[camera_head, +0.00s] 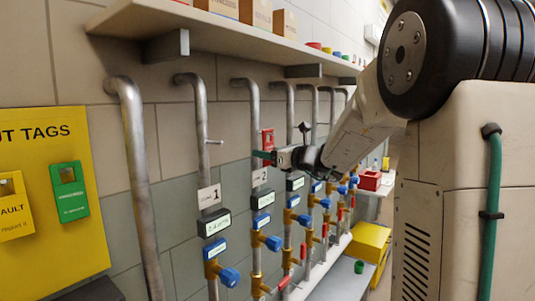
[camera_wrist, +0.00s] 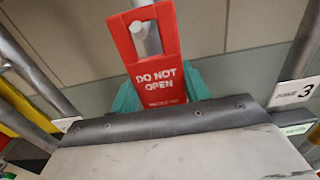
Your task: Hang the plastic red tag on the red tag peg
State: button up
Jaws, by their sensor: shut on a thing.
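The red tag (camera_wrist: 160,88) reads DO NOT OPEN and hangs upright in my gripper (camera_wrist: 160,98). The teal fingertips show on both sides of its lower part. In the head view the red tag (camera_head: 267,138) stands just above the fingertips of my gripper (camera_head: 267,157), in front of the pipe above plate 2 (camera_head: 260,177). A pale grey peg-like rod (camera_wrist: 141,29) shows in the tag's top opening; I cannot tell whether it passes through or only lies behind. The tag hides the pipe's peg in the head view.
A bare peg (camera_head: 214,142) sticks out of the pipe above plate 1 (camera_head: 209,197). Several blue-handled valves (camera_head: 228,276) stand below. A yellow tag board (camera_head: 75,240) with a green tag (camera_head: 69,192) is at left. A shelf (camera_head: 230,34) overhangs the pipes.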

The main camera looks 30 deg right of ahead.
jog(key=shift+r, duration=0.35)
dwell(0.3)
jog(key=shift+r, duration=0.3)
dwell(0.7)
jog(key=shift+s, duration=0.1)
jog(key=v, duration=0.7)
jog(key=shift+s, duration=0.15)
dwell(0.8)
jog(key=shift+r, duration=0.1)
dwell(1.4)
